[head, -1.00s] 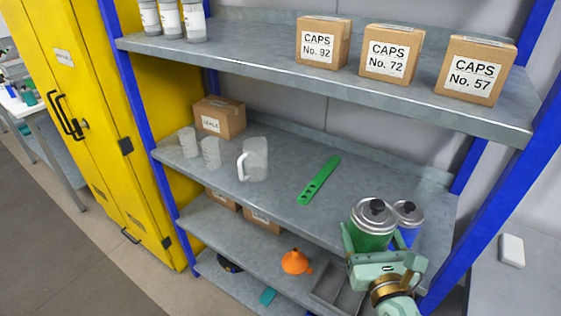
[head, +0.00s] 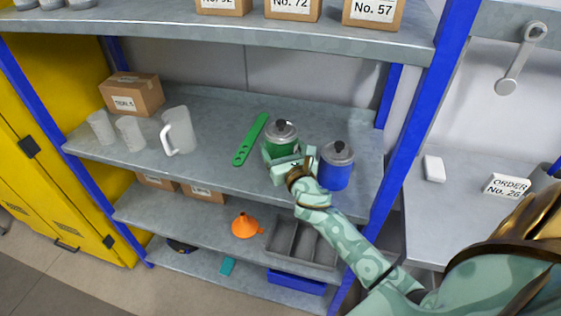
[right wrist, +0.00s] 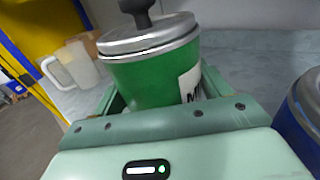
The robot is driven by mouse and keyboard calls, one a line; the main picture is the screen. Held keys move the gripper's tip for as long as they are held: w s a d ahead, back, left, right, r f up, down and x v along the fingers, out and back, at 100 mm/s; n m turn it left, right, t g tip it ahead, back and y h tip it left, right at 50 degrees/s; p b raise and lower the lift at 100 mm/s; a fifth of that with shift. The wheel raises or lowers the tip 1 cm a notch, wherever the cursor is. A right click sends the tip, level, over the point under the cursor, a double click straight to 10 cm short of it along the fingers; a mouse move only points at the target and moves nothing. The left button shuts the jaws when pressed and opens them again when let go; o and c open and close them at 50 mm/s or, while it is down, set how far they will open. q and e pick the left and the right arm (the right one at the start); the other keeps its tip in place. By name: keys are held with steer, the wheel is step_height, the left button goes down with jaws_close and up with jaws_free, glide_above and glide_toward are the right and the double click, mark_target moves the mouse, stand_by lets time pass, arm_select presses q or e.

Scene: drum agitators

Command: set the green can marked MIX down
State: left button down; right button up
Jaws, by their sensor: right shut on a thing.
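The green can (head: 281,138) has a grey lid with a dark knob. It is upright over the middle shelf (head: 218,175), left of a blue can and right of the green paddle. My right gripper (head: 287,163) is shut on it. In the right wrist view the green can (right wrist: 153,78) is between the fingers, slightly tilted in the picture, with part of a white label showing. The can's base is hidden by the gripper, so I cannot tell whether it touches the shelf. My left gripper is not in view.
The blue can (head: 336,168) stands close to the right of my gripper. The flat green paddle (head: 251,140), a white jug (head: 178,130) and two clear beakers are further left. The upper shelf (head: 218,37) overhangs. A blue post (head: 412,130) stands at right.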

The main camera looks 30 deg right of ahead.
steer(key=shift+w+d+f+b, duration=0.1)
steer(key=shift+w+f+b, duration=0.1)
steer(key=shift+f+b, duration=0.6)
steer(key=shift+w+d+f+b, duration=0.15)
steer(key=shift+f+b, duration=0.3)
steer(key=shift+f, duration=0.65)
steer(key=shift+f, duration=0.1)
steer(key=o, duration=1.3)
steer(key=shift+s+a, duration=0.1)
steer(key=shift+s, duration=0.05)
steer(key=v, duration=1.1)
steer(key=shift+s+a, duration=0.1)
steer(key=shift+s, duration=0.25)
